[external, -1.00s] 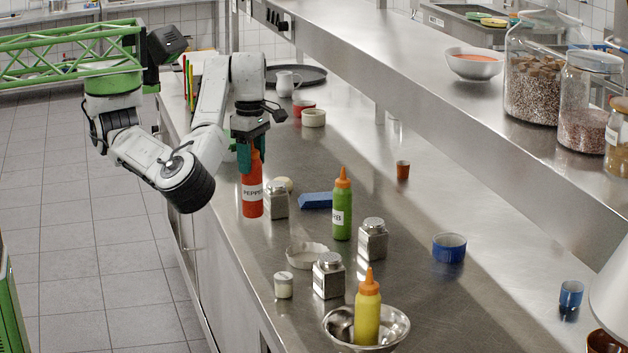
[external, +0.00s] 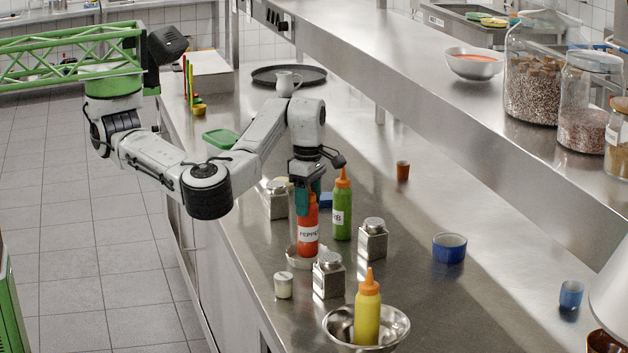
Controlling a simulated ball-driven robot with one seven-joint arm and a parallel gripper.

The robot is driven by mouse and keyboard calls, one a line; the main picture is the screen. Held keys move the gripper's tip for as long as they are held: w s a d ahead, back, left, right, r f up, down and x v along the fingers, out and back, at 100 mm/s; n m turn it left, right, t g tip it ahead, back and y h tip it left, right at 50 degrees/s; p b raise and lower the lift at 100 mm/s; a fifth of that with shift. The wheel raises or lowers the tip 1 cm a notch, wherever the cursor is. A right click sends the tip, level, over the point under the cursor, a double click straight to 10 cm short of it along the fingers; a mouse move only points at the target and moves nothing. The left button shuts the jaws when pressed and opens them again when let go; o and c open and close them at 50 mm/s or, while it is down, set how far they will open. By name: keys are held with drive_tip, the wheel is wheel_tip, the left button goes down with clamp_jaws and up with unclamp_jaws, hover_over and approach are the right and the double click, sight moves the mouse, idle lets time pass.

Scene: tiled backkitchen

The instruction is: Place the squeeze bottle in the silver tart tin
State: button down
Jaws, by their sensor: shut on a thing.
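My gripper (external: 307,198) is shut on the top of a red squeeze bottle (external: 308,240) with a "PEPPE…" label. The bottle is upright. A green squeeze bottle (external: 342,212) with an orange tip stands close to the right. A yellow squeeze bottle (external: 367,318) stands in a metal bowl (external: 396,328) at the front.
Other shakers stand behind left (external: 276,202) and right (external: 372,240). A blue ramekin (external: 449,248) is farther right.

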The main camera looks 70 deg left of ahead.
drive_tip(key=shift+f, duration=0.6)
drive_tip(key=shift+f, duration=0.2)
drive_tip(key=shift+c, duration=2.2)
unclamp_jaws()
wheel_tip(320, 180, up, 12)
drive_tip(key=shift+r, duration=0.2)
